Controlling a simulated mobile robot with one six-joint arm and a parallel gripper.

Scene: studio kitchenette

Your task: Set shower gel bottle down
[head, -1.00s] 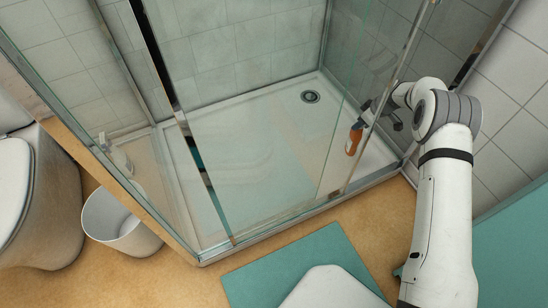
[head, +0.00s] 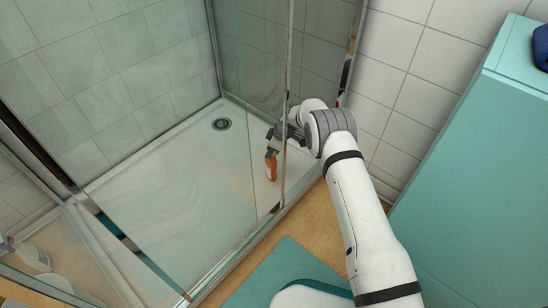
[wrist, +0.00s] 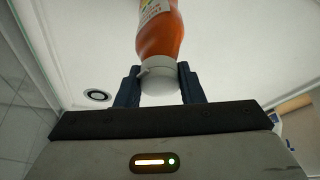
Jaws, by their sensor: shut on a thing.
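The shower gel bottle (head: 271,167) is orange with a pale cap. In the wrist view the bottle (wrist: 160,35) shows its orange body, a white label and the cap between the two dark fingers. My gripper (head: 271,149) is shut on the bottle at its cap end, inside the shower. The bottle hangs cap up over the white shower tray (head: 185,185). I cannot tell whether its base touches the tray. My gripper (wrist: 160,84) also shows in the wrist view.
A round drain (head: 221,124) lies in the tray behind the bottle. Glass panels and a metal post (head: 288,85) stand close to my arm. A teal cabinet (head: 460,170) is at the right, and a teal mat (head: 285,270) lies outside the shower.

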